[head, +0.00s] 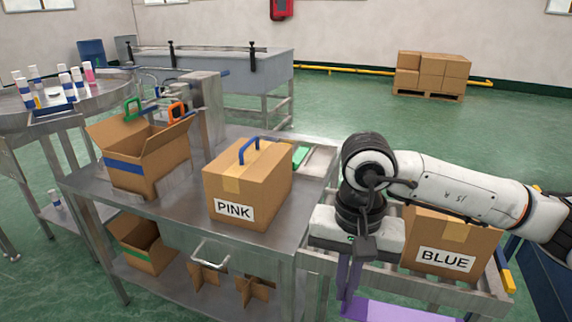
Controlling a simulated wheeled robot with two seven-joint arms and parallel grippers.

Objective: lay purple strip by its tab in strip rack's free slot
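A flat purple strip (400,313) shows at the bottom edge, cut off by the picture. A narrow upright purple piece (343,280), seemingly its tab, rises from the strip's left end to just under my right gripper (352,262). The gripper points down, left of the box marked BLUE. Its fingertips are hard to make out against the purple, so I cannot tell whether it is shut on the tab. A green strip (301,155) lies in a pale, flat holder (319,160) behind the PINK box, perhaps the strip rack; its slots are partly hidden. My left gripper is out of view.
The PINK box (235,193) with a blue handle stands on the metal table (165,208). An open carton (150,165) stands left of it. The BLUE box (452,248) is close behind my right arm.

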